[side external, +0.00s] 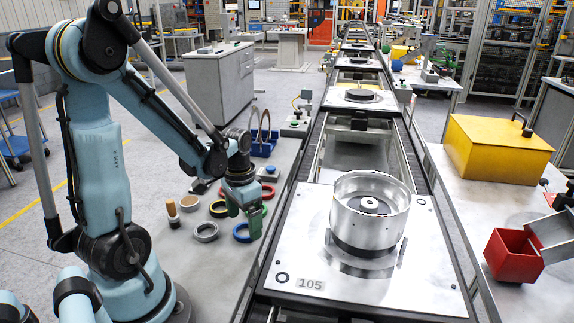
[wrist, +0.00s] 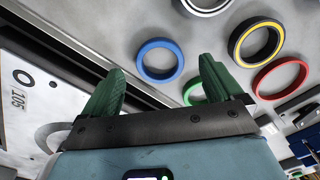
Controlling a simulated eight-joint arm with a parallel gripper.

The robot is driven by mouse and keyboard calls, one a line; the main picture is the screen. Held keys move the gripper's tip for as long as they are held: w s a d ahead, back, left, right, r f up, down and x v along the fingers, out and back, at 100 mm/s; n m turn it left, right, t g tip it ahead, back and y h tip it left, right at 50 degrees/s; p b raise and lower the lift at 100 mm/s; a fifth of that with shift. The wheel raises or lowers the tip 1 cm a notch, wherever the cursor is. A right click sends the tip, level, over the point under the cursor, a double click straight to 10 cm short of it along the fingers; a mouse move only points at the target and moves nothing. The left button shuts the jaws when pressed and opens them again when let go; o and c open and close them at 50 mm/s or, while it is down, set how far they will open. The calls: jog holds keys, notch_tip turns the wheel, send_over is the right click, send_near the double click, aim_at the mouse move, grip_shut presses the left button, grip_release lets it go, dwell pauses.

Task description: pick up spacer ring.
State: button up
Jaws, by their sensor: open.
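Several rings lie flat on the grey table, and I cannot tell which is the spacer ring. A blue ring (side external: 236,237) lies just below my gripper (side external: 247,208) in the side view. A grey ring (side external: 205,240) lies left of it, with a yellow and black ring (side external: 212,213) behind. In the wrist view the blue ring (wrist: 160,80) appears between and beyond the open green fingers (wrist: 160,72). A green ring (wrist: 187,92) is partly hidden by the right finger. A red ring (wrist: 302,72) lies at the right. My gripper is empty above the table.
A pallet marked 105 (side external: 400,285) carries a silver cylindrical housing (side external: 370,225) on the conveyor right of my gripper. A blue stand (side external: 262,150) with upright rings is behind. A dark bottle-like tool (side external: 172,213) stands left of the rings. A yellow box (side external: 490,150) and red bin (side external: 510,262) are across the conveyor.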

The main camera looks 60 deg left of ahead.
jog(key=shift+f, duration=1.05)
jog(key=shift+c, duration=0.3)
jog(key=c, duration=1)
jog(key=shift+c, duration=0.2)
jog(key=shift+r, duration=0.2)
